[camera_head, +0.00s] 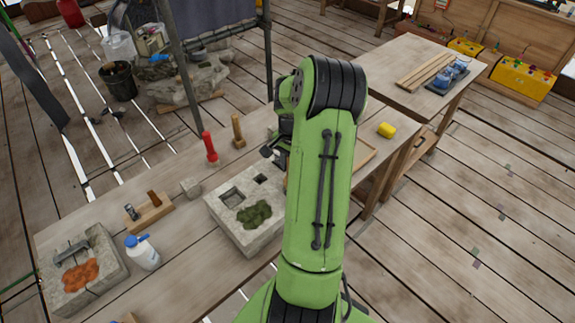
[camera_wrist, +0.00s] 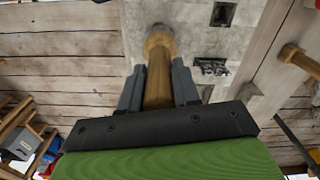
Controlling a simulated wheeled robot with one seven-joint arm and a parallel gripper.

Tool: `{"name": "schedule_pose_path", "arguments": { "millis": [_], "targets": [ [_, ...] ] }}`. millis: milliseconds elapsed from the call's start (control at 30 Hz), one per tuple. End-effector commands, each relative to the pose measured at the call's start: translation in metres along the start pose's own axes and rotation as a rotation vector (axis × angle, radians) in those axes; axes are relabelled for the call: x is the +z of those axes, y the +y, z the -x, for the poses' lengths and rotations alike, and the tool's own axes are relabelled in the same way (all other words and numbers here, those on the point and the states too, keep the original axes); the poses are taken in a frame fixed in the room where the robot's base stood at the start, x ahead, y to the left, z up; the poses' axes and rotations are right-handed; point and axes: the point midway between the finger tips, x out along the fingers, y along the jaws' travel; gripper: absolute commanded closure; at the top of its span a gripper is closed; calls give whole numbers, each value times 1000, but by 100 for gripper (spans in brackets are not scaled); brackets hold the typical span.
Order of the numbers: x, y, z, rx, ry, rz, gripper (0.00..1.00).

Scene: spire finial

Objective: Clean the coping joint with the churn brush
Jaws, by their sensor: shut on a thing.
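My gripper (camera_wrist: 157,88) is shut on a round wooden handle (camera_wrist: 158,78), which appears to be the churn brush. Its far end, with a greyish tip, points at pale stone; I cannot tell if it touches. In the head view my gripper (camera_head: 273,150) is partly hidden by my green arm, and the brush is not clear there. The pale stone block (camera_head: 225,218) on the bench has a square hole, a smaller hole and a green mossy patch (camera_head: 254,214). The wrist view shows a square hole (camera_wrist: 223,14) and a dark patch (camera_wrist: 212,67). I cannot tell which part is the coping joint.
A red tool (camera_head: 209,146) and a wooden-handled tool (camera_head: 238,131) stand behind the block. Left are a small stone cube (camera_head: 191,187), a wooden holder (camera_head: 150,213), a white bottle (camera_head: 143,254) and a stone with an orange patch (camera_head: 80,274). A yellow object (camera_head: 386,130) lies right.

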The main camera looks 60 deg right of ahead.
Motion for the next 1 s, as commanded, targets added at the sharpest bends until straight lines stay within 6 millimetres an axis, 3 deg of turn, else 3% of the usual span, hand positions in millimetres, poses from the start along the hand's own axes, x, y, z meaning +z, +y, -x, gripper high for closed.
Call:
{"name": "schedule_pose_path", "arguments": {
  "millis": [1000],
  "targets": [
    [-46, 10, 1, 0, 0, -2, 100]
  ]
}}
